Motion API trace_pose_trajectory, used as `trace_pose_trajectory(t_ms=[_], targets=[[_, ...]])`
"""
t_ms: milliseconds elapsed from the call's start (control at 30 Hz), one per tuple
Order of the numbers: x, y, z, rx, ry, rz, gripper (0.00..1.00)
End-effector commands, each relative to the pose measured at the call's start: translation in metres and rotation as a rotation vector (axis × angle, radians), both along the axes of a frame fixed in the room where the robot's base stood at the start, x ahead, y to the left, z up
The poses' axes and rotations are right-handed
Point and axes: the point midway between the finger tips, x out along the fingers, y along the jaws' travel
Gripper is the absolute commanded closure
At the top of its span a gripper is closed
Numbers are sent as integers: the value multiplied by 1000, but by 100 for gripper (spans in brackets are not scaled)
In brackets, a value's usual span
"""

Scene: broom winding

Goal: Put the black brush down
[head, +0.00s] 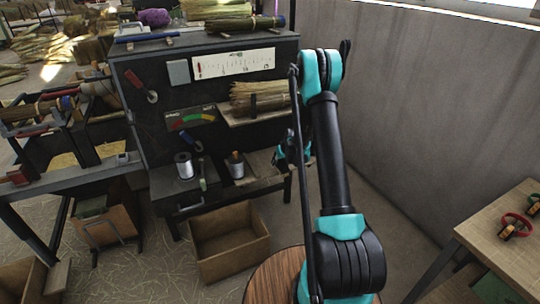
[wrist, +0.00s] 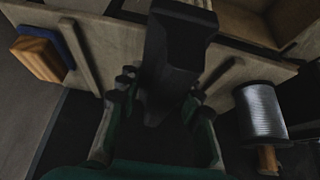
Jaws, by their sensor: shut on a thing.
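My gripper (wrist: 160,88) is shut on a black brush (wrist: 181,40), which sits between the two fingers in the wrist view. The brush is dark and blocky, and its finer shape is lost in shadow. A pale wooden board lies below the brush; I cannot tell whether they touch. In the head view my gripper (head: 303,152) is mostly hidden behind my arm, at the right end of the dark workbench. I cannot make out the brush clearly there.
A metal wire spool (wrist: 262,112) is right of my gripper in the wrist view, and a wood-and-blue block (wrist: 38,56) is at left. In the head view an open wooden crate (head: 230,243) stands on the floor below. A grey wall (head: 430,110) rises at right.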

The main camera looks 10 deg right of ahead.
Motion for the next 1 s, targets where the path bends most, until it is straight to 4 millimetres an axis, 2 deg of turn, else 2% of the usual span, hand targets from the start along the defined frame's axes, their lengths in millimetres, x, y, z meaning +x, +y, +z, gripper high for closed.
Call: trace_pose_trajectory(t_ms=[100,200,533,733,833,1000], targets=[[27,10,0,0,0,1,97],[45,16,0,0,0,1,97],[68,24,0,0,0,-1,97],[98,35,0,0,0,1,97],[98,34,-12,0,0,-1,97],[98,34,-15,0,0,-1,97]])
